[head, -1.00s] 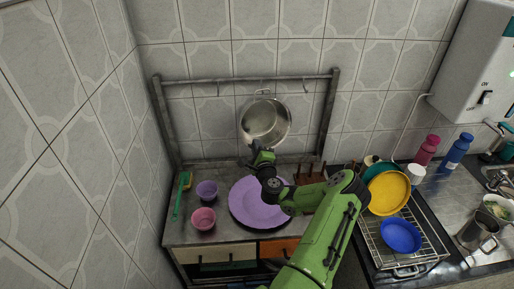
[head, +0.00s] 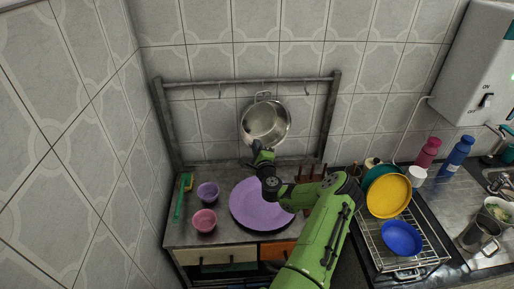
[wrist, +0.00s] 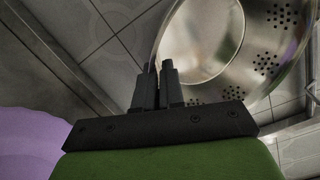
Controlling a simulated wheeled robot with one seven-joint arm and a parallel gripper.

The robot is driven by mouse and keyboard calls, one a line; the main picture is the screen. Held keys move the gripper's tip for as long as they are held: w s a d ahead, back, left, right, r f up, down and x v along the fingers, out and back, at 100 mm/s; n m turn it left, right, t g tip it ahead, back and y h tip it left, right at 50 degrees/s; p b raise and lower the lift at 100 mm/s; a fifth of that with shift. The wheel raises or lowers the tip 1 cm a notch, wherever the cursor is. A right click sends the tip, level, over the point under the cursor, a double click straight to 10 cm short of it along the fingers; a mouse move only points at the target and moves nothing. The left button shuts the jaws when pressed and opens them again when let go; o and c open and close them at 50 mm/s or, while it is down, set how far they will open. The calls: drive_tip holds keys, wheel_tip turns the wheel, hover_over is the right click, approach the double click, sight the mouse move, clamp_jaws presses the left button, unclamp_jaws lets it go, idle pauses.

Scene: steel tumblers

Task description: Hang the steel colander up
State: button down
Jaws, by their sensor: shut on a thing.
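The steel colander (head: 272,117) hangs upright in front of the tiled wall, its open side facing the room and its loop handle at the top, close under the middle hook (head: 263,85). I cannot tell whether the handle is on the hook. My gripper (head: 255,146) is shut on the colander's lower left rim. In the wrist view, the fingers (wrist: 158,85) pinch the rim, and the colander's shiny, perforated bowl (wrist: 268,65) fills the upper right. The hook rail (head: 200,80) runs across above the counter.
A purple plate (head: 250,200), purple cup (head: 207,191) and pink cup (head: 204,220) stand below on the counter. A green brush (head: 180,197) lies left. A dish rack (head: 420,255) with yellow and blue plates is right of my arm.

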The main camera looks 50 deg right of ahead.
drive_tip(key=c, duration=1.2)
unclamp_jaws()
drive_tip(key=shift+o, duration=0.2)
drive_tip(key=b+v, duration=0.6)
drive_tip(key=v, duration=0.9)
drive_tip(key=shift+s+a+b, duration=0.25)
drive_tip(key=shift+b, duration=0.1)
